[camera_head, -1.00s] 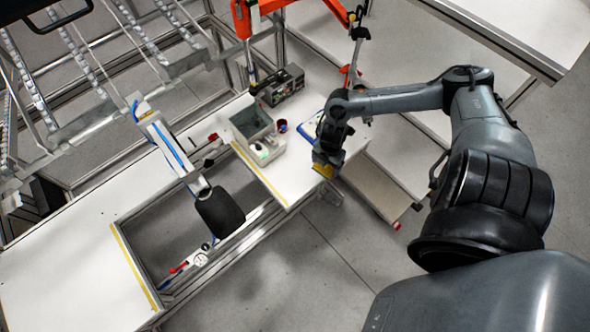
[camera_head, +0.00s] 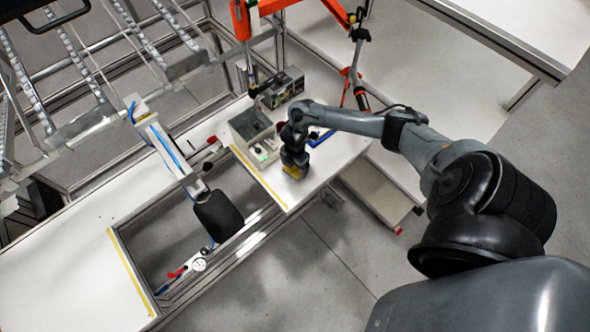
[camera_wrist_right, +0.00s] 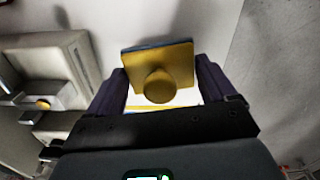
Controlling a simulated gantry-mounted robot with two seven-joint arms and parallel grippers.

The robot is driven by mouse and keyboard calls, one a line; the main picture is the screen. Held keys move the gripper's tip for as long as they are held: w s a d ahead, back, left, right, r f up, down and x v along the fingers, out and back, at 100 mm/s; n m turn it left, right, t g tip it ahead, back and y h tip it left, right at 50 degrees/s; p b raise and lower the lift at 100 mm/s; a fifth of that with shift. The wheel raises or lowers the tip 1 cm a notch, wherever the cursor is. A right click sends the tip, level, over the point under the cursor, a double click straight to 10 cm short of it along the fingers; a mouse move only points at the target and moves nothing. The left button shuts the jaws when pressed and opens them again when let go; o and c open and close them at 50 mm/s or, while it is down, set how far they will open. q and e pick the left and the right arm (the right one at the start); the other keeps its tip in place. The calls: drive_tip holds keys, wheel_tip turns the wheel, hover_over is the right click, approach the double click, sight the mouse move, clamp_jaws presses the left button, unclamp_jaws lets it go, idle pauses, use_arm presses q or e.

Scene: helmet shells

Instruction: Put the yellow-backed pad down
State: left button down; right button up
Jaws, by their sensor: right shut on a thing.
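The yellow-backed pad (camera_wrist_right: 174,62) is a square yellow plate with a round yellow knob and a dark layer on its far side. It sits between the two dark fingers of my right gripper (camera_wrist_right: 160,85), which is shut on it. In the head view the right gripper (camera_head: 293,164) points down over the right-hand white table (camera_head: 278,186), with a bit of the yellow pad (camera_head: 292,171) showing at its tip. I cannot tell whether the pad touches the table. My left gripper is not in view.
A grey bin (camera_head: 250,124) with small items stands just left of the right gripper. A yellow strip (camera_head: 258,176) runs along the table's left edge. A black padded fixture (camera_head: 218,215) fills part of the gap between tables.

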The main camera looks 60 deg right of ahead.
sight(295, 170)
drive_tip(key=shift+f, duration=1.55)
drive_tip(key=o, duration=0.8)
